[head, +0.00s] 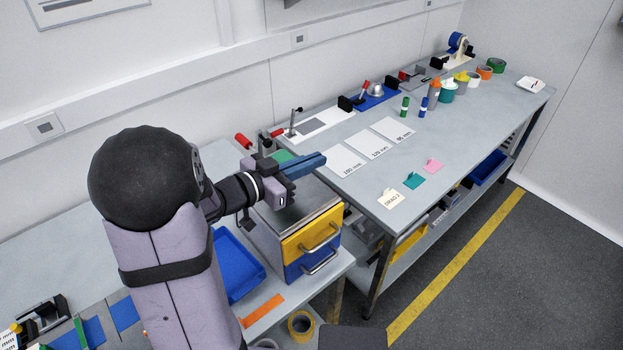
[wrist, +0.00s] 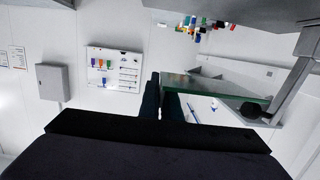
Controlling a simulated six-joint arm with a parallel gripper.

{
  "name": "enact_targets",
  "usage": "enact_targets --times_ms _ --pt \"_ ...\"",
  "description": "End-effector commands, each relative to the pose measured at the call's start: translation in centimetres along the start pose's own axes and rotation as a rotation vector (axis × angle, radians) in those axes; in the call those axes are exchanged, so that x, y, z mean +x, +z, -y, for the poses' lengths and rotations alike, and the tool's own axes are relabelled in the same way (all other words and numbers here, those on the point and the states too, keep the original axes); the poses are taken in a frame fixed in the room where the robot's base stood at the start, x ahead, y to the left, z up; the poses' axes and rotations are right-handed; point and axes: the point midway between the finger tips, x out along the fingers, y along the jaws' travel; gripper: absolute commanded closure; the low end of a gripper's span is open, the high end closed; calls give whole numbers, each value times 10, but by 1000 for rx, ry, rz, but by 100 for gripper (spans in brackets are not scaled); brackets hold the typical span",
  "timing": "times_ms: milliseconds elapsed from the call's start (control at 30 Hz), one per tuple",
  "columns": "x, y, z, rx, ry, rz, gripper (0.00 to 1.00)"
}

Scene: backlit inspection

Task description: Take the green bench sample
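A green, flat-looking piece (head: 283,156), likely the bench sample, shows just behind my gripper (head: 318,160) in the head view. My gripper is above the grey top of a small drawer cabinet. Its two blue fingers lie close together, pointing right. In the wrist view the dark fingers (wrist: 162,95) have only a thin gap between them. A green-edged slab (wrist: 222,88) extends to the right from the fingertips there and covers the tip of the right finger. I see nothing clearly clamped between the fingers; whether they touch the slab is unclear.
The drawer cabinet (head: 312,238) has yellow and blue fronts. A blue tray (head: 237,266) lies left of it. The floor beyond the yellow line is clear.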

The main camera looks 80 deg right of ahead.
Motion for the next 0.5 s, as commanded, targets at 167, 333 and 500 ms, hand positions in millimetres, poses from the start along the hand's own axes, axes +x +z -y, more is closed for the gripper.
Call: enact_targets --times_ms 167,333,500 --pt "-5 -32 0 8 -1 -3 100" --pt "-8 -58 0 6 -1 -3 100" --pt "-12 -78 1 4 -1 -1 100"
